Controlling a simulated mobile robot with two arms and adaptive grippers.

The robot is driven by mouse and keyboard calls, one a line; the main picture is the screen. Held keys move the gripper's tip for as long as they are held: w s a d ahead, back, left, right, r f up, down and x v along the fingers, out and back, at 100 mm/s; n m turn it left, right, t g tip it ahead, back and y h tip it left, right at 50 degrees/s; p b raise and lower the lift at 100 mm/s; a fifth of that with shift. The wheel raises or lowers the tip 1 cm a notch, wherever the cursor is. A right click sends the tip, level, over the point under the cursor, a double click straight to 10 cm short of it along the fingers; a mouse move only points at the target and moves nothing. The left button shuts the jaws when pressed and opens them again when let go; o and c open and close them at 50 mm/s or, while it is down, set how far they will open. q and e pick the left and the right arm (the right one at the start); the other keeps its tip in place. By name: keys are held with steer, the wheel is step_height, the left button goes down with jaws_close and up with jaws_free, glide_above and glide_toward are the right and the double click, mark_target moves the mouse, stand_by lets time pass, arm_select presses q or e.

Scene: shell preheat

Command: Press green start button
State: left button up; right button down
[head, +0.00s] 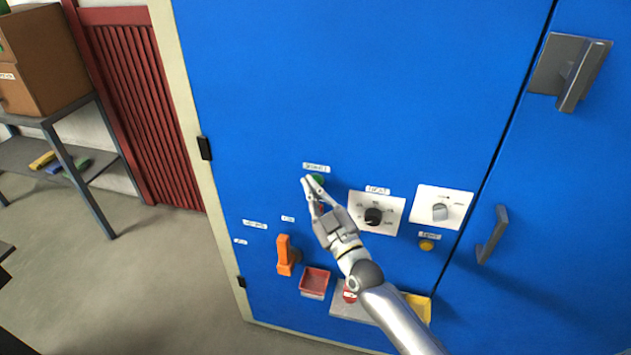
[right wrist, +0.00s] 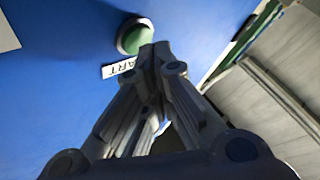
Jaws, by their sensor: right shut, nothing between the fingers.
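The green start button (head: 318,179) sits on the blue cabinet front (head: 340,90), below a small white label, and my gripper partly covers it. In the right wrist view the green button (right wrist: 134,38) is round with a pale collar, next to a label reading "ART". My right gripper (head: 311,183) is shut and empty, its fingertips at the button in the head view. In the right wrist view the closed fingertips (right wrist: 155,50) overlap the button's lower edge; I cannot tell whether they touch it. My left gripper is not in view.
Beside the button are a black knob (head: 373,216), a grey knob (head: 440,211) and a yellow button (head: 426,245). Below are an orange handle (head: 284,254), a red tray (head: 314,281) and a yellow tray (head: 419,306). Door handles (head: 492,235) stick out at right. A shelf (head: 50,125) stands left.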

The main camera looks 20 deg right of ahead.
steer(key=shift+w+d, duration=0.3)
steer(key=shift+w, duration=0.1)
stand_by(0.8)
steer(key=shift+s, duration=0.1)
steer(key=shift+s+a+p, duration=0.4)
steer(key=shift+s+a, duration=0.1)
steer(key=shift+s, duration=0.15)
steer(key=s+a+p, duration=0.1)
steer(key=s, duration=0.1)
steer(key=s+a+p, duration=0.1)
steer(key=s, duration=0.1)
steer(key=shift+a+p, duration=0.3)
steer(key=shift+a, duration=0.1)
stand_by(0.7)
